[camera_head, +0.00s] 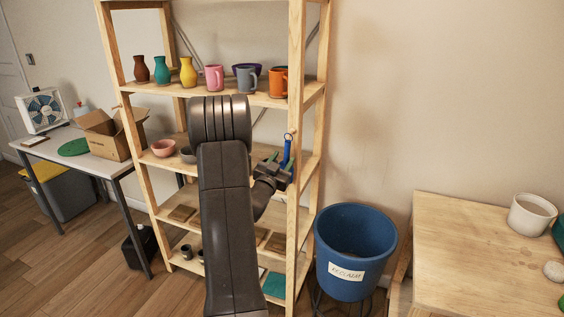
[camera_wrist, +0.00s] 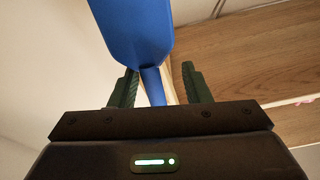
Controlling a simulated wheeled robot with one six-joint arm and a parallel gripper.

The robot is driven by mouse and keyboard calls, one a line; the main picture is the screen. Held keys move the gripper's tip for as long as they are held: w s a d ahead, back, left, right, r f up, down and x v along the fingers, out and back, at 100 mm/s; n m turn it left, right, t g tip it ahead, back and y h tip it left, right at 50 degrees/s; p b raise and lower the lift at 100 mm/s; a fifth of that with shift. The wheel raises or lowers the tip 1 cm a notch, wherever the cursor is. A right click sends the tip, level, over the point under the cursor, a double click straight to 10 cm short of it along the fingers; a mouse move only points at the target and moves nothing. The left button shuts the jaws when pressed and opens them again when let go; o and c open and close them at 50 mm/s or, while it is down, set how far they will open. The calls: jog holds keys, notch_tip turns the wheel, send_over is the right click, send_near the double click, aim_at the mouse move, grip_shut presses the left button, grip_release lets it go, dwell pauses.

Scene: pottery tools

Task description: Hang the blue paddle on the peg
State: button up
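The blue paddle (camera_head: 287,150) is upright against the front right post of the wooden shelf, with its upper end near a small peg (camera_head: 292,132). Whether it hangs on that peg is too small to tell. My gripper (camera_head: 277,160) is just below and around its lower part. In the wrist view the paddle (camera_wrist: 135,30) shows its wide part at the top and a narrower part between the green fingers of my gripper (camera_wrist: 160,70). The fingers are apart, with a clear gap between the paddle and the right finger; the paddle is close to the left finger.
Mugs and vases stand on the shelf board (camera_head: 222,92) above, and bowls (camera_head: 164,147) sit on the board behind my arm. A blue bucket (camera_head: 345,285) stands right of the shelf. A wooden table (camera_head: 470,250) is at the far right.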

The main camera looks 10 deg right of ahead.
jog(key=shift+s, duration=0.1)
jog(key=b+v, duration=0.3)
jog(key=v, duration=1)
jog(key=shift+s+a, duration=0.25)
jog(key=shift+a, duration=0.05)
jog(key=shift+w+d, duration=0.1)
jog(key=p+x, duration=0.4)
jog(key=x, duration=0.9)
jog(key=shift+w+d+r, duration=0.15)
jog(key=shift+f+b, duration=0.25)
jog(key=shift+b, duration=0.2)
